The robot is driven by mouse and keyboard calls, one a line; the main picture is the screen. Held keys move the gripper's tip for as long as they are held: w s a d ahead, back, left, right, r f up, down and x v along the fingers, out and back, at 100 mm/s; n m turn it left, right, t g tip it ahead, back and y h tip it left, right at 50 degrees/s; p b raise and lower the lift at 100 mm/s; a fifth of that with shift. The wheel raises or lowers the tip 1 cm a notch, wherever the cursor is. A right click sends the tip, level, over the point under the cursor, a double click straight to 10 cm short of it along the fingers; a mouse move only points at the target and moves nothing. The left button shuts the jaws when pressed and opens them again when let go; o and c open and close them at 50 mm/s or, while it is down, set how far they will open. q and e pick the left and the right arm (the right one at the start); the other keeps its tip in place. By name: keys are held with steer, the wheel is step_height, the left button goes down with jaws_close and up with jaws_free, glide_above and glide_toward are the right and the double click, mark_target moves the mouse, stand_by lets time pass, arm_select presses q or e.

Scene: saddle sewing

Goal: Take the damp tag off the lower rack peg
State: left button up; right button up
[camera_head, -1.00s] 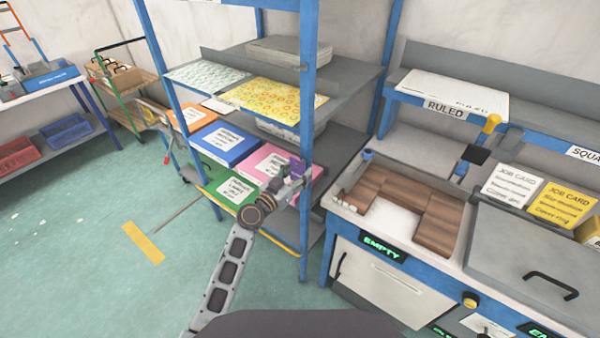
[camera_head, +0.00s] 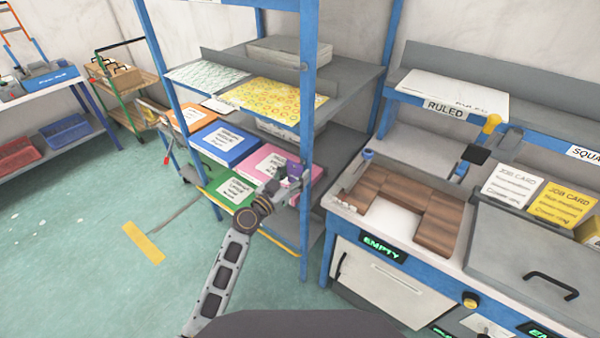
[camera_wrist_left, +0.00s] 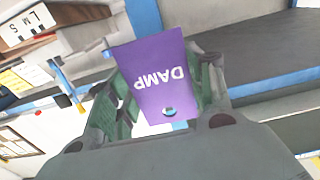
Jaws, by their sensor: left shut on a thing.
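The purple damp tag (camera_wrist_left: 152,72) fills the middle of the left wrist view, its word DAMP upside down, with a small hole at the edge near my palm. My left gripper (camera_wrist_left: 155,100) is shut on it, a green-grey finger on each side. In the head view, the tag (camera_head: 296,170) shows small beside the blue front post of the rack (camera_head: 308,110), above my left gripper (camera_head: 284,188). The lower peg cannot be made out, and I cannot tell whether the tag still touches it. My right gripper is not in view.
Colored boxes, including a blue one (camera_head: 225,143) and a pink one (camera_head: 262,160), fill the rack's lower shelf close behind my gripper. A bench with brown pieces (camera_head: 438,222) stands to the right. Open floor (camera_head: 90,250) lies to the left.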

arm_select(q)
steer(key=shift+s+a, duration=0.15)
steer(key=shift+s, duration=0.1)
stand_by(0.4)
steer(key=b+v, duration=0.1)
steer(key=v, duration=0.5)
steer(key=shift+r, duration=0.2)
stand_by(1.5)
